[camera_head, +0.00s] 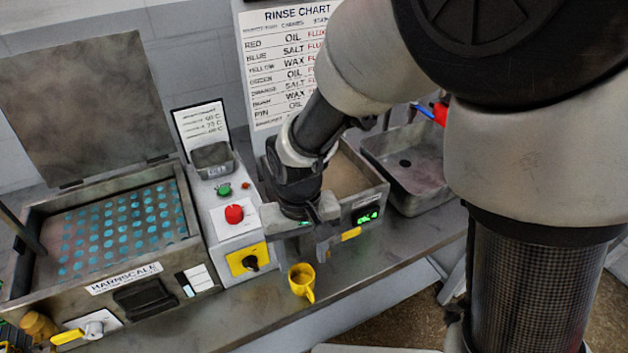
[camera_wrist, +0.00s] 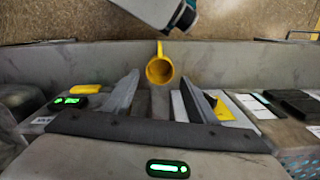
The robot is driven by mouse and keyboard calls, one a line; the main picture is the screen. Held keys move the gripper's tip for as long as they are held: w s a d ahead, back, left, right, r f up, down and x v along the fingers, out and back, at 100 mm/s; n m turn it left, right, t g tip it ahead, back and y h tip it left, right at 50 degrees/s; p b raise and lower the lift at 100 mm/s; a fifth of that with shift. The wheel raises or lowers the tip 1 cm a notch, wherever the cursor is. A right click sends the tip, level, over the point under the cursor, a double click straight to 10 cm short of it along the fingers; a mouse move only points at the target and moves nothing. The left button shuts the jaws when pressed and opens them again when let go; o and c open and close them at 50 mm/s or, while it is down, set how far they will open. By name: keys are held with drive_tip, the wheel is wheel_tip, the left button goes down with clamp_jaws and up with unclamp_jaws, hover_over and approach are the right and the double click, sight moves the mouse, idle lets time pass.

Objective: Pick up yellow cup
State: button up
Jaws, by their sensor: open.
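The yellow cup (camera_head: 301,281) stands upright near the front edge of the steel bench, its handle toward the edge. In the wrist view the cup (camera_wrist: 159,71) appears ahead of the fingertips, roughly centred between them, with its open mouth visible and its handle pointing up in the picture. My gripper (camera_head: 315,240) is above the bench, a little behind the cup and higher in the head view. In the wrist view my gripper (camera_wrist: 160,90) shows two separated fingers with nothing held between them. The cup is apart from the fingers.
A control box (camera_head: 228,215) with a red button and yellow switch plate stands behind the cup. The Harnscale bath (camera_head: 120,283) is at left. A tank with a green display (camera_head: 368,215) and a sink (camera_head: 410,170) lie right. Bench right of the cup is clear.

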sight(302, 274)
drive_tip(key=f, duration=0.8)
drive_tip(key=shift+w+a+f, duration=0.1)
drive_tip(key=shift+w+a, duration=0.05)
drive_tip(key=shift+w, duration=0.1)
drive_tip(key=c, duration=0.8)
